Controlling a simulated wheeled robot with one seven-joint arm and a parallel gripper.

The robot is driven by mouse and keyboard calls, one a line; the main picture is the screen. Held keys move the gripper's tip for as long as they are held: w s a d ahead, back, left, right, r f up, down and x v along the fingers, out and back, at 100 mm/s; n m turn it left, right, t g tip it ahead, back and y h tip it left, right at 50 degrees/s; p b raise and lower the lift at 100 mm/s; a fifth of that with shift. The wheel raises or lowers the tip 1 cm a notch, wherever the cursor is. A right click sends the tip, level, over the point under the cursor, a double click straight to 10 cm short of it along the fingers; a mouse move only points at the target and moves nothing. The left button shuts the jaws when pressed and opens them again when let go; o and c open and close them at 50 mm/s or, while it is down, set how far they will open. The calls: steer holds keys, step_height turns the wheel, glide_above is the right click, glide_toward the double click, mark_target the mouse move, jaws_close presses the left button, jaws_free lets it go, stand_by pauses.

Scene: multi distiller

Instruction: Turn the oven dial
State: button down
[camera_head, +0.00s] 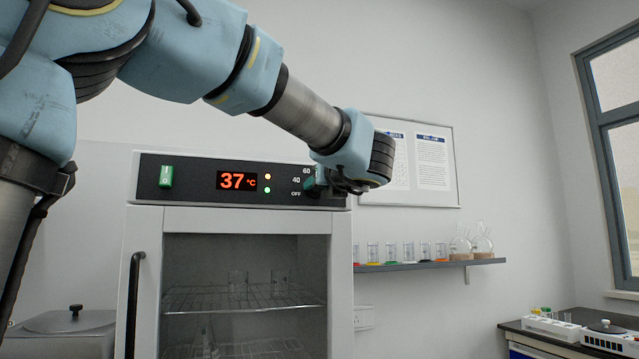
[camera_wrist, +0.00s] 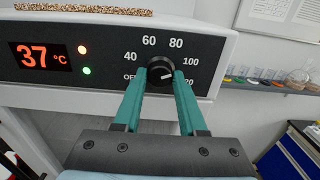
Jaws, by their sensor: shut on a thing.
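The oven (camera_head: 143,265) stands in the middle of the head view with its dark control panel (camera_head: 230,180) on top. The display (camera_head: 237,181) reads 37 °C in red. In the wrist view the black round dial (camera_wrist: 160,71) sits between the two green fingers of my gripper (camera_wrist: 161,80), which is shut on it from both sides. The white mark on the dial points to the right, between 100 and the label ending in 20. The left finger partly covers OFF, the right one part of that label. In the head view my wrist hides most of the dial.
A green switch (camera_head: 166,177) is at the panel's left end. The oven door has a black handle (camera_head: 134,300) and glassware shows inside on wire racks. A wall shelf (camera_head: 430,265) with beakers and flasks is to the right. A bench (camera_head: 560,345) stands at the far right.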

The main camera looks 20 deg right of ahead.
steer(key=shift+f, duration=0.15)
steer(key=shift+c, duration=2.4)
jaws_free()
steer(key=s+a+b, duration=0.1)
steer(key=s+b, duration=0.1)
steer(key=s, duration=0.8)
steer(key=shift+s+a, duration=0.15)
steer(key=shift+s, duration=0.2)
